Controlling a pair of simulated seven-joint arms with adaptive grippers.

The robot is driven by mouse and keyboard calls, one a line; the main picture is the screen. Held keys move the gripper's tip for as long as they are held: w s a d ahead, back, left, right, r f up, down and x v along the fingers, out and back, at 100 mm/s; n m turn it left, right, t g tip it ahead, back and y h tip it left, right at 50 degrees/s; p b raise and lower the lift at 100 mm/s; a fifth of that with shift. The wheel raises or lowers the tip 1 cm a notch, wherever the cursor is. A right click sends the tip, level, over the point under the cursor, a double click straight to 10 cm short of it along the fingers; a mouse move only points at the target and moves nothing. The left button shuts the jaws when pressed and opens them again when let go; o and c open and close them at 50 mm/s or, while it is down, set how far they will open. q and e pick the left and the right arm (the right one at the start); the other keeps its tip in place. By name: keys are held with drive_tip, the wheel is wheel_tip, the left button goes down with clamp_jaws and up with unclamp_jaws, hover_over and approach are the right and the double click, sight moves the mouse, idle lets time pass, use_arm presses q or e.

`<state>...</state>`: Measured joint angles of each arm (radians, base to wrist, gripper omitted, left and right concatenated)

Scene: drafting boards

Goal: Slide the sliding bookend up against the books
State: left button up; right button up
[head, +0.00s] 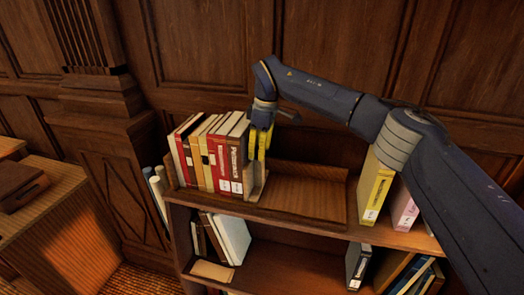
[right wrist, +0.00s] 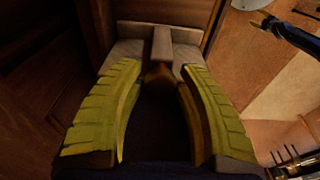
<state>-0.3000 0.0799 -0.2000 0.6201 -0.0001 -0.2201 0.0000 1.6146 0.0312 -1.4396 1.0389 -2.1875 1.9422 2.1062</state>
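A row of upright books (head: 212,155) with red, cream and white covers stands at the left end of the top shelf. The wooden sliding bookend (head: 256,186) stands just right of the last red book; whether it touches that book cannot be told. My right gripper (head: 257,153) is at the bookend, pointing down, its yellow fingers partly hiding it. In the right wrist view, the yellow fingers are spread apart, with the bookend's narrow upright (right wrist: 162,46) between and beyond the tips and gaps on both sides.
A bare wooden channel (head: 308,196) runs right of the bookend. A yellow binder (head: 376,190) and a pink one (head: 404,212) stand farther right, under my right arm. The lower shelf (head: 300,262) holds more books. A panelled wall is behind.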

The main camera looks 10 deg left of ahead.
drive_tip(key=shift+o, duration=1.4)
drive_tip(key=shift+f, duration=0.1)
drive_tip(key=shift+s+d+r, duration=0.1)
drive_tip(key=shift+d+r, duration=0.1)
drive_tip(key=shift+r, duration=1.4)
drive_tip(key=shift+w+d+r, duration=0.1)
drive_tip(key=shift+d+r, duration=0.15)
drive_tip(key=shift+r, duration=1.4)
drive_tip(key=shift+s+d+r, duration=0.1)
drive_tip(key=shift+d+r, duration=0.1)
drive_tip(key=shift+r, duration=1.5)
